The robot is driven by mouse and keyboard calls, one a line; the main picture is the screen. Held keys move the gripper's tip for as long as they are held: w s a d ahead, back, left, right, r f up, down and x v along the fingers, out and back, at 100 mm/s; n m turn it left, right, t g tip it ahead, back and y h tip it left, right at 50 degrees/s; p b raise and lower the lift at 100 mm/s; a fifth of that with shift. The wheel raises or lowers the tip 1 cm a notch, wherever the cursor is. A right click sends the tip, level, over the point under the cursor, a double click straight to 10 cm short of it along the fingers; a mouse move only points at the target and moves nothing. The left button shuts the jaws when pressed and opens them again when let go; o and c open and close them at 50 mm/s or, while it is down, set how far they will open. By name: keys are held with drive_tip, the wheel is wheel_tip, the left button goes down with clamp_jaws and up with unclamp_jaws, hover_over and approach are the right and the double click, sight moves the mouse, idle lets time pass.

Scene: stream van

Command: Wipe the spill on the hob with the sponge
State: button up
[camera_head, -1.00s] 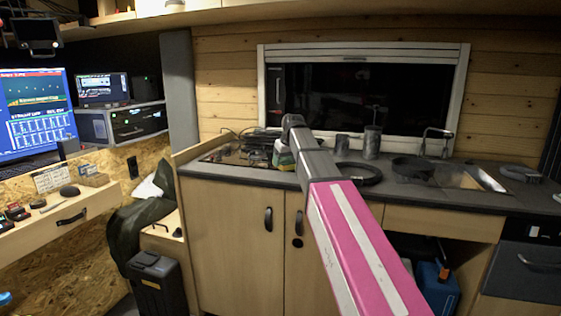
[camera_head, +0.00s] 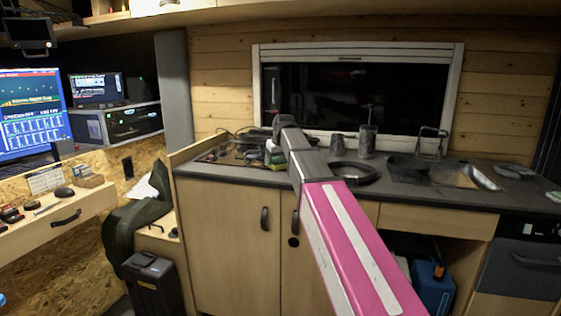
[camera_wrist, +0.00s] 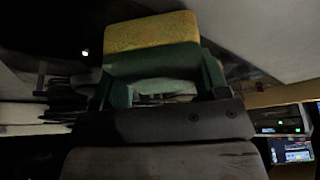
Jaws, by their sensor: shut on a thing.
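My gripper (camera_wrist: 163,95) is shut on a sponge (camera_wrist: 152,30) with a yellow part and a green part. The sponge fills the upper middle of the wrist view, between the fingertips. In the head view my gripper (camera_head: 274,154) is small, at the right end of the dark hob (camera_head: 230,153), partly hidden by my own arm. I cannot tell if the sponge touches the hob. The hob lies at the left end of the counter below the window. No spill can be made out on its visible part.
A dark ring-shaped thing (camera_head: 354,173) lies on the counter (camera_head: 235,175) right of my arm. Metal cups (camera_head: 367,141) stand behind it. A wooden side panel (camera_head: 196,150) borders the hob's left. The window is behind.

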sight(252, 163)
drive_tip(key=shift+w+a, duration=0.4)
drive_tip(key=shift+a, duration=0.75)
drive_tip(key=shift+w+a, duration=0.4)
drive_tip(key=shift+a, duration=0.7)
drive_tip(key=shift+w+a, duration=0.4)
drive_tip(key=shift+a, duration=0.75)
drive_tip(key=shift+w+a, duration=0.3)
drive_tip(key=shift+a, duration=0.45)
drive_tip(key=shift+w+a, duration=0.25)
drive_tip(key=shift+a, duration=0.5)
drive_tip(key=shift+r, duration=2.95)
wheel_tip(252, 163, up, 3)
